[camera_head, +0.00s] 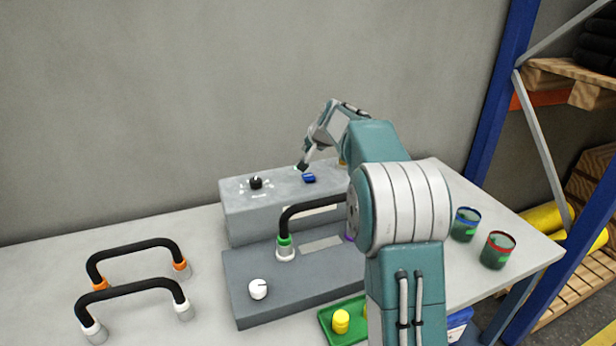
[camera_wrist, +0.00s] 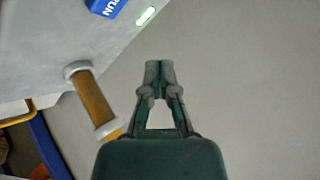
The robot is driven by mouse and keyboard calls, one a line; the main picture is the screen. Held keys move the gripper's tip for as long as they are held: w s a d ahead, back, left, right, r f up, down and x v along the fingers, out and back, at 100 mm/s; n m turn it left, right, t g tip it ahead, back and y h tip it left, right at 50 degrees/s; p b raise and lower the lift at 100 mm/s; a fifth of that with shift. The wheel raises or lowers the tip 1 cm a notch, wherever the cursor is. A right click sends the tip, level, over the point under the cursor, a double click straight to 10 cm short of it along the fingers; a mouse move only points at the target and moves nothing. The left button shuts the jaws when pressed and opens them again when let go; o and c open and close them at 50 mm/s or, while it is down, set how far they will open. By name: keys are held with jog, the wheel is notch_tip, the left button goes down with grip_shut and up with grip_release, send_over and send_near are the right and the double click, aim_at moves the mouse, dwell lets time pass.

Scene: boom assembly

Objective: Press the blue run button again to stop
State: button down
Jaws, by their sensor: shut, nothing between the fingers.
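The blue run button (camera_head: 309,178) sits on top of the grey control box (camera_head: 240,212) in the head view. In the wrist view the blue button (camera_wrist: 106,6) shows at the top left, cut by the frame edge, with part of the word RUN on it. A green-white indicator (camera_wrist: 147,16) is beside it. My gripper (camera_head: 303,167) is shut and empty, its tip close to the button on its left side in the head view. In the wrist view my gripper (camera_wrist: 159,66) points up, apart from the button. Contact with the button is not visible.
A black knob (camera_head: 256,183) is on the box, left of the button. A black hose (camera_head: 315,203) arches over the grey base. Two cans (camera_head: 466,224) stand at the right. A green tray (camera_head: 345,309) is in front.

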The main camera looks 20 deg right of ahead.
aim_at(306, 174)
jog(key=shift+f, duration=2.95)
jog(key=shift+s+f, duration=0.1)
jog(key=shift+f, duration=0.2)
jog(key=shift+f, duration=0.55)
jog(key=shift+r, duration=0.95)
jog(key=shift+r, duration=2.5)
